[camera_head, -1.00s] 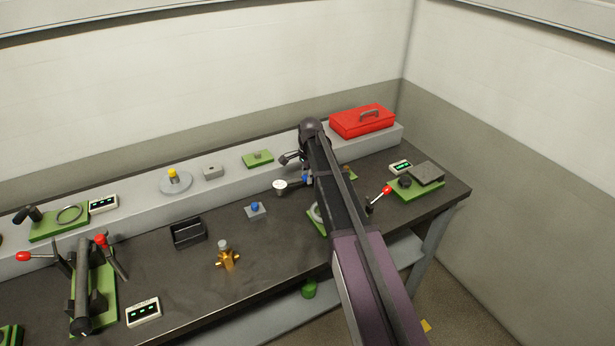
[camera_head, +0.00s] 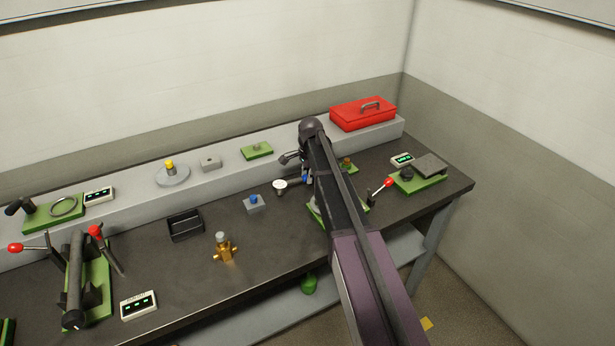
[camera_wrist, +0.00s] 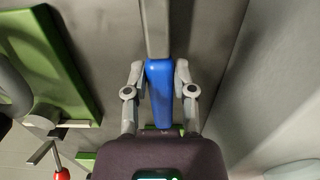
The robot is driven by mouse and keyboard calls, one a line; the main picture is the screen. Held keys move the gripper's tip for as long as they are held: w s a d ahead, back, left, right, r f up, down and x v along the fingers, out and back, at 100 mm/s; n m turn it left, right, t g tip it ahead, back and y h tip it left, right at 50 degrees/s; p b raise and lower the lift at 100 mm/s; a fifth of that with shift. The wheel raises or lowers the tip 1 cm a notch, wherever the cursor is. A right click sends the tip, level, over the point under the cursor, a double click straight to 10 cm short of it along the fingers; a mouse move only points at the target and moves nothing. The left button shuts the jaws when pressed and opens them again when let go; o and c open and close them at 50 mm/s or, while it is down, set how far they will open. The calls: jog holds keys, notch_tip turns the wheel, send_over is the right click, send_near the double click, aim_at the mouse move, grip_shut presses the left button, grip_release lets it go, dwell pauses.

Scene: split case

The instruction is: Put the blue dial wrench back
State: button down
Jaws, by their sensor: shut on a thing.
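The blue dial wrench shows in the wrist view as a blue handle (camera_wrist: 161,95) with a grey shaft running to the top edge. My gripper (camera_wrist: 160,72) is shut on this handle, one finger on each side. In the head view the wrench's round white dial (camera_head: 280,187) and dark shaft show left of my arm, over the bench. My gripper there (camera_head: 304,172) is mostly hidden by my arm, with a bit of blue beside it. I cannot tell how high the wrench is above the bench.
A grey block with a blue knob (camera_head: 253,205) stands left of the dial. A green fixture (camera_head: 316,213) is partly behind my arm. A red toolbox (camera_head: 362,114) sits on the back shelf. A black tray (camera_head: 185,225) and brass fitting (camera_head: 225,249) stand further left.

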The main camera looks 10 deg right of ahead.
jog(key=shift+f+b, duration=0.6)
dwell(0.3)
jog(key=shift+c, duration=1.8)
grip_release()
jog(key=shift+o, duration=1.2)
jog(key=shift+r, duration=0.2)
jog(key=shift+d+r+p, duration=0.15)
jog(key=shift+r+p, duration=2.6)
jog(key=shift+p, duration=0.2)
